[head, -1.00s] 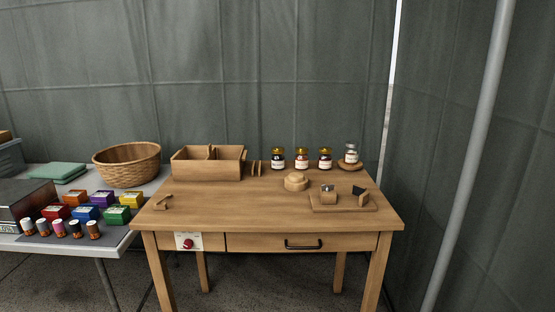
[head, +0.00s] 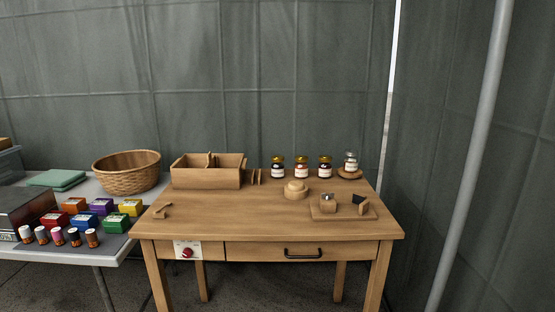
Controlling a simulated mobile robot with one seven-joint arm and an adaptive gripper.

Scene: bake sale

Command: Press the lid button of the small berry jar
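Three small jars with gold lids and white labels stand in a row at the back right of the wooden table: a left jar (head: 277,167), a middle jar (head: 301,167) and a right jar (head: 325,167). Another jar (head: 350,162) with a silvery lid stands upright on a round wooden stand (head: 350,174) to their right. The labels are too small to read, so I cannot tell which is the berry jar. No lid button can be made out. My gripper is not in view.
On the wooden table (head: 230,218) are a divided box (head: 205,178), a round wooden piece (head: 296,190) and a board (head: 343,215) with small items. A side table at left holds a basket (head: 126,174), coloured boxes and spools. The table's front middle is clear.

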